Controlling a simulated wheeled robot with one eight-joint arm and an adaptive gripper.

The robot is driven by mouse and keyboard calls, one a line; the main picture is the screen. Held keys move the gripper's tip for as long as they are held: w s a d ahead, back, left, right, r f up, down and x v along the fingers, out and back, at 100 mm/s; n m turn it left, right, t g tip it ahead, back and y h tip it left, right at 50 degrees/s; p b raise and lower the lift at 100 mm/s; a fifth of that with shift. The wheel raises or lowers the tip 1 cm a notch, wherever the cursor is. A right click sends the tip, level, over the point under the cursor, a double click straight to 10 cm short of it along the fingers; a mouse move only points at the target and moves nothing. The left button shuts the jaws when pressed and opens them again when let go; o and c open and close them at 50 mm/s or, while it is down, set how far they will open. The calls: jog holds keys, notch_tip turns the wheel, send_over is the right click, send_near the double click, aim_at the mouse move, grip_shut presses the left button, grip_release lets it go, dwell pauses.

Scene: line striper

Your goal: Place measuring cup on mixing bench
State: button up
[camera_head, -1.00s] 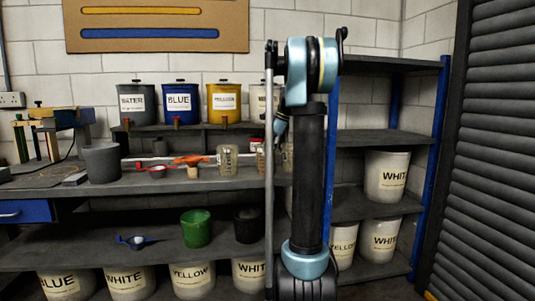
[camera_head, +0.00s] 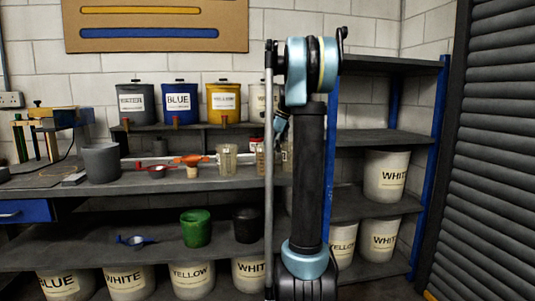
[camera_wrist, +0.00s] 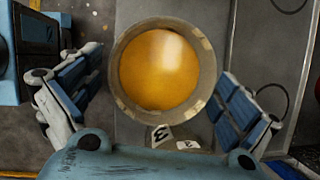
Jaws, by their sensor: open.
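Clear measuring cups stand on the mixing bench (camera_head: 110,185) in the head view; one measuring cup (camera_head: 227,158) is in plain sight, and others close to my arm are partly hidden. In the wrist view, a round beige-rimmed container (camera_wrist: 123,100) holding yellow contents is seen from above, with dark print on its near side. I cannot tell whether it is one of those cups. My gripper (camera_wrist: 160,82) is open, with its fingers on either side of this container and gaps showing. My arm hides the gripper in the head view.
An orange funnel (camera_head: 191,159), a red scoop (camera_head: 157,171) and a grey bucket (camera_head: 101,162) stand on the bench. Labelled dispensers (camera_head: 179,102) line the shelf above. Green (camera_head: 196,229) and black pots sit below. A blue box-like thing (camera_wrist: 38,35) is left in the wrist view.

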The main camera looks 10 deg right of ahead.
jog(key=v, duration=1.1)
jog(key=s+a+f+n+h, duration=0.2)
jog(key=s+a+f+n, duration=0.35)
jog(key=s+f, duration=0.8)
jog(key=s+a+f+n+h, duration=0.15)
jog(key=s+f+n, duration=0.75)
jog(key=s, duration=0.9)
jog(key=s+f+n+t, duration=0.1)
jog(key=s+f+n, duration=0.4)
jog(key=s+f, duration=0.4)
notch_tip(320, 180, down, 4)
jog(key=shift+s+d+f+h, duration=0.15)
jog(key=shift+s+d+h, duration=0.1)
jog(key=shift+h, duration=0.2)
jog(key=shift+n, duration=0.25)
